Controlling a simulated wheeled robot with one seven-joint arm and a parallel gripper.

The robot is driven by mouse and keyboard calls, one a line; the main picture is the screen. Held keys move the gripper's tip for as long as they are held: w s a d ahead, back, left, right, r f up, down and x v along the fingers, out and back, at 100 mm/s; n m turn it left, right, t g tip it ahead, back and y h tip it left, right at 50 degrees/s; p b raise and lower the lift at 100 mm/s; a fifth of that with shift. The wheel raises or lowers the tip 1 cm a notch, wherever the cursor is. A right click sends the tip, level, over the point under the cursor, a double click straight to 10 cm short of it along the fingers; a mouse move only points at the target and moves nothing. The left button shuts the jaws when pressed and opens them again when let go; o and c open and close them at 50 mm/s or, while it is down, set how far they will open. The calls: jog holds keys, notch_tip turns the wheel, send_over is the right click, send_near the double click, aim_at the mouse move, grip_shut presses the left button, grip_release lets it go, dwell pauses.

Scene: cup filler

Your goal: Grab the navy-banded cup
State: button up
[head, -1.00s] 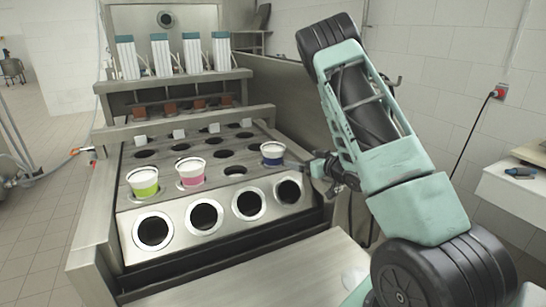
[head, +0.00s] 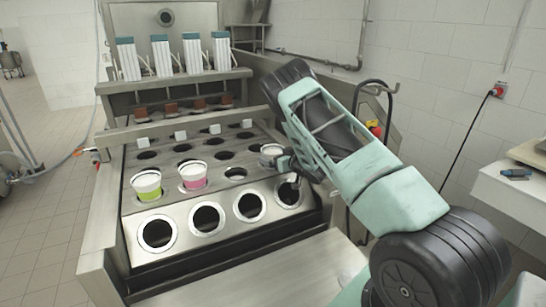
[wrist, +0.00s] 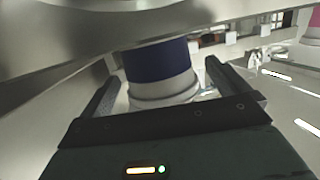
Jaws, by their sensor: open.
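The navy-banded cup (wrist: 158,62) is white with a dark blue band and stands between my gripper's two fingers in the wrist view. In the head view its white top (head: 271,149) shows at the right end of the front row of holes, and my gripper covers its band. My gripper (wrist: 160,90) is open, with a finger on either side of the cup. The gripper also shows in the head view (head: 283,163), close against the cup. I cannot tell whether the fingers touch it.
A green-banded cup (head: 147,185) and a pink-banded cup (head: 193,175) stand to the left in the same row. The metal plate has several empty holes. A cross bar (head: 190,127) runs behind the cups. A bare metal ledge (head: 260,265) lies in front.

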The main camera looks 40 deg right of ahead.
jog(key=shift+w+f, duration=0.1)
jog(key=shift+w, duration=0.35)
jog(key=c, duration=1.3)
jog(key=shift+r, duration=0.2)
